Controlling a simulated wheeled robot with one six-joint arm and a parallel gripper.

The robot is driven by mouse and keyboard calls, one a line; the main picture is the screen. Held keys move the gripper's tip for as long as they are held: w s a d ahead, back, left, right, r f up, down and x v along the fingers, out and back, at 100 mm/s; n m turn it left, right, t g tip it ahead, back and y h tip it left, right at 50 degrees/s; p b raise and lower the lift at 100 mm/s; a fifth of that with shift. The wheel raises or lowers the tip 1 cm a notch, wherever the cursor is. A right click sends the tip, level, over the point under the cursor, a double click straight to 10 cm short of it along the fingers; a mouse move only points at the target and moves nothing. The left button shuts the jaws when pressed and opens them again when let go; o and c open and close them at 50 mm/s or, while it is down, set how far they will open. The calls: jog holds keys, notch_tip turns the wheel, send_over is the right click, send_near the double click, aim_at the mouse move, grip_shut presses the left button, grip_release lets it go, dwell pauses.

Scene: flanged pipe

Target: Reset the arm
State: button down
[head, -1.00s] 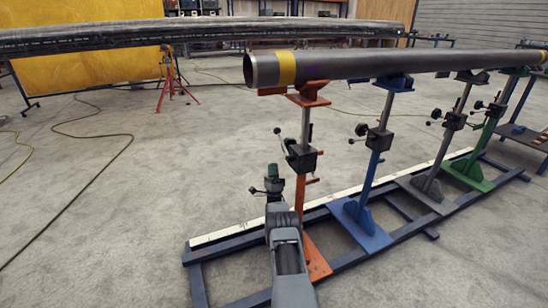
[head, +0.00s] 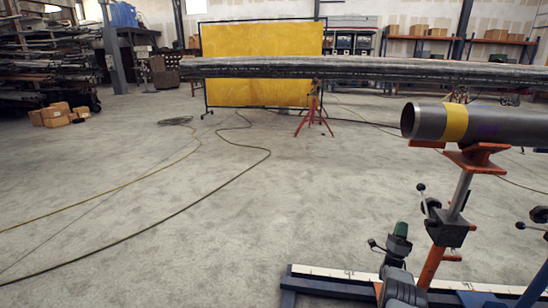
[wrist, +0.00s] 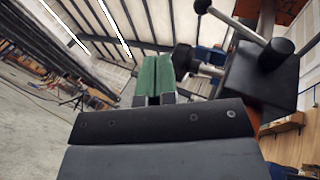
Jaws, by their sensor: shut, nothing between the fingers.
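My gripper (head: 401,230) shows in the head view at the lower right, at the top of my arm. In the wrist view its two green fingers (wrist: 153,76) are together with nothing between them. The black clamp block (head: 449,227) of the orange stand is just to its right in the head view. That black block (wrist: 265,75) and its lever handle fill the right of the wrist view, close to the fingers. I cannot tell whether they touch.
A blue floor frame (head: 330,285) carries the stands. A long dark pipe (head: 350,68) lies behind, with a red tripod (head: 315,115) under it.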

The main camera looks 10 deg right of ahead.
jog(key=w+a+r+n+g+y+p, duration=0.1)
jog(key=w+a+r+n+y+p, duration=0.15)
jog(key=r, duration=0.45)
jog(key=w+a+r+n+y+p, duration=0.15)
jog(key=w+r+p, duration=0.25)
jog(key=r, duration=0.4)
jog(key=w+a+r+n+g+y+p, duration=0.1)
jog(key=w+a+r+n+y+p, duration=0.2)
jog(key=r, duration=0.4)
jog(key=s+a+r+n+g+y+p, duration=0.1)
jog(key=a+r+n+g+y+p, duration=0.25)
jog(key=a+r+p, duration=0.4)
jog(key=s+a+r+n+g+y+p, duration=0.15)
jog(key=a+r+n+p, duration=0.3)
jog(key=r, duration=0.55)
jog(key=s+a+r+n+g+y+p, duration=0.2)
jog(key=s+a+r+n+g+p, duration=0.25)
jog(key=s+a, duration=0.3)
jog(key=s+a+r+n+g+y+p, duration=0.35)
jog(key=s+a+p, duration=0.3)
jog(key=s, duration=0.25)
jog(key=s+a+r+n+g+p, duration=0.1)
jog(key=s+a+n+g+p, duration=0.1)
jog(key=s, duration=0.8)
jog(key=s+a+r+n+g+p, duration=0.1)
jog(key=s+a+n+g+p, duration=0.2)
jog(key=s, duration=0.8)
jog(key=shift+s+a+r+n+p, duration=0.2)
jog(key=shift+a+n+p, duration=0.2)
jog(key=shift+a+p, duration=0.7)
